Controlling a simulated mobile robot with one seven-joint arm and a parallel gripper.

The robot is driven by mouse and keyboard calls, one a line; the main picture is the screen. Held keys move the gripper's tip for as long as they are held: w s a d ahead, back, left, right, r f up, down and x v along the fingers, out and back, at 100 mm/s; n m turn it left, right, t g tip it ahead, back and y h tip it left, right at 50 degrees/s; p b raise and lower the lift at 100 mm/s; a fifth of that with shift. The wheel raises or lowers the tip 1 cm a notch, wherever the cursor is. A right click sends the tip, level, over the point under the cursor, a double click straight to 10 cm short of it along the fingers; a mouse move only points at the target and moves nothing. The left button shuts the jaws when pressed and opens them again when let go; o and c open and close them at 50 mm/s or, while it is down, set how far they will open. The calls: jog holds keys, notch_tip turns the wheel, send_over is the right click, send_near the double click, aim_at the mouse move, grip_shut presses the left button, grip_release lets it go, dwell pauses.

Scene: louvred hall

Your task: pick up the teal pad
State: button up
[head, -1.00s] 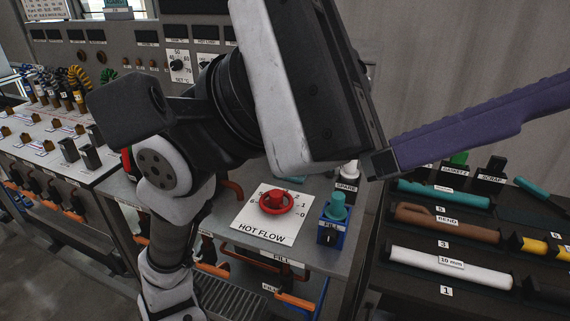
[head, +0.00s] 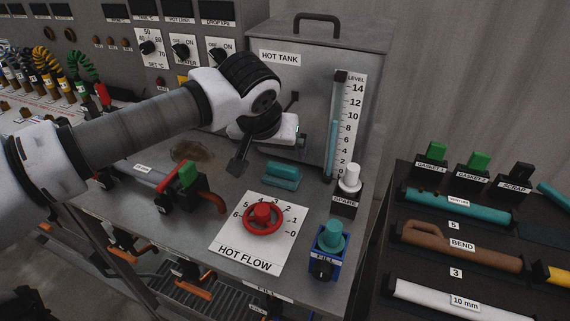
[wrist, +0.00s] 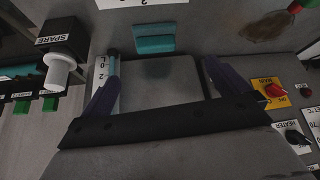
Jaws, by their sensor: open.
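The teal pad (head: 282,176) lies on the grey bench top in front of the hot tank, behind the red hot flow wheel (head: 263,217). It is a small block with a raised bar. In the wrist view the teal pad (wrist: 155,39) shows whole, just beyond the fingertips and roughly between them. My gripper (wrist: 160,62) has its two purple fingers spread wide with nothing between them.
The hot tank (head: 288,72) with its level gauge stands close behind. A spare knob (head: 347,190) and a teal fill knob (head: 331,236) stand on the right. A rack of tubes (head: 461,246) is at the far right.

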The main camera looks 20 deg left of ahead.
aim_at(282, 168)
jog(key=b+x, duration=0.4)
jog(key=x, duration=0.3)
jog(key=shift+s+d+f, duration=0.1)
jog(key=shift+d+f, duration=0.05)
jog(key=shift+f, duration=0.2)
jog(key=shift+w+d+b+x, duration=0.1)
jog(key=shift+b+x, duration=0.8)
jog(key=shift+x, duration=0.55)
jog(key=shift+w+d+b+x, duration=0.15)
jog(key=shift+b+x, duration=0.7)
jog(key=shift+x, duration=0.65)
jog(key=shift+r, duration=0.15)
jog(key=shift+c, duration=0.3)
jog(key=c, duration=0.8)
